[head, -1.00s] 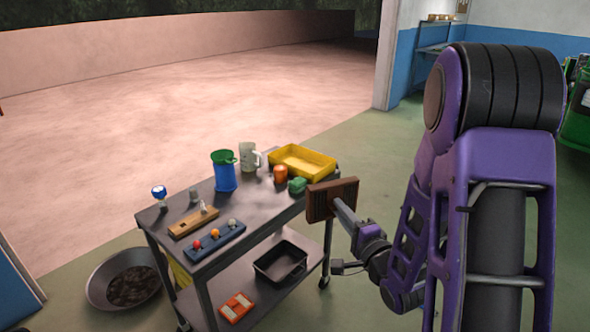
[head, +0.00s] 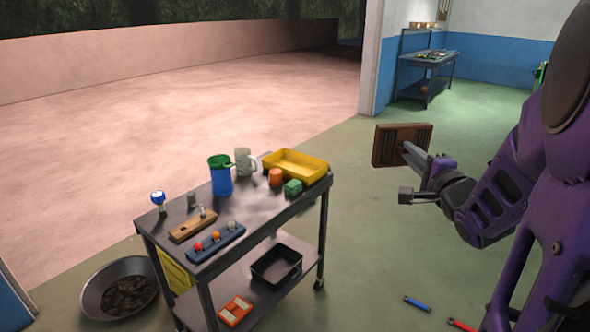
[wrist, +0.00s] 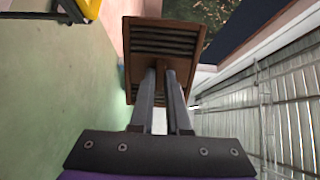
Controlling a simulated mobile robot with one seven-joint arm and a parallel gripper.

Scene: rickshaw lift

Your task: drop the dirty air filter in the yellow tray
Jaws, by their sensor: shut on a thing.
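The dirty air filter is a brown square frame with dark pleats (head: 387,145). My gripper (head: 408,149) is shut on it and holds it up in the air, to the right of the cart. In the wrist view the filter (wrist: 165,38) is at the tips of my two fingers (wrist: 163,70), which cover part of it. The yellow tray (head: 318,177) stands at the back right corner of the cart's top and looks empty. A yellow edge at the top left of the wrist view is cut off.
A black bin (head: 276,264) sits on the lower shelf. Floor right of the cart is mostly clear.

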